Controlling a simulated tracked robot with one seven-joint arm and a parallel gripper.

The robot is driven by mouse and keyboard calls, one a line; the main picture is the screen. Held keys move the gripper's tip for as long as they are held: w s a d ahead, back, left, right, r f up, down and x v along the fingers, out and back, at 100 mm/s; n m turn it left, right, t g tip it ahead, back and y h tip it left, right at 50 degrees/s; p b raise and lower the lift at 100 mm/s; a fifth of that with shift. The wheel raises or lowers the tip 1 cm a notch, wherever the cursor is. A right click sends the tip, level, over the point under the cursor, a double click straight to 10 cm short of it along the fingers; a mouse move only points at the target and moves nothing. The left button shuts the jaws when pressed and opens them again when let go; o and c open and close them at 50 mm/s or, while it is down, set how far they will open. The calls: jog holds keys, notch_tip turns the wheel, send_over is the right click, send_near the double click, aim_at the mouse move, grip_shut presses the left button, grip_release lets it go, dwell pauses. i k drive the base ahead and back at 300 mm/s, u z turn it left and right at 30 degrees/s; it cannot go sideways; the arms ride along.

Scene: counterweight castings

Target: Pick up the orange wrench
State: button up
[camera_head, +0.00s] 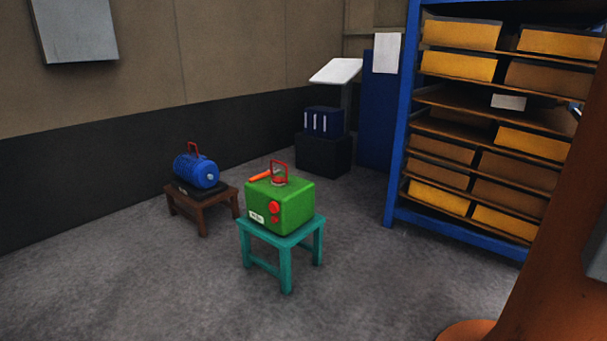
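The orange wrench (260,175) appears as a small slim orange bar on top of a green box-shaped casting (293,205), at its back left edge, beside the red handle (278,170). It is too small to make out its jaws, and part of it may be hidden by the handle. The green casting has red round fittings and a white label on its front. It stands on a teal stool (284,239) near the middle of the picture. My gripper is not in view.
A blue cylinder (195,170) with a red handle stands on a low brown stool (202,203) to the left. A blue shelf rack (393,130) with yellow and brown bins stands at right. A dark box with binders (322,122) is behind. Grey floor (150,290) in front is clear.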

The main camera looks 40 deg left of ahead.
aim_at(255, 178)
jog(key=z, duration=1.05)
jog(key=i, duration=0.1)
jog(key=u, duration=2.85)
jog(key=k, duration=0.75)
jog(key=u, duration=0.25)
jog(key=i, duration=0.75)
jog(key=z, duration=0.15)
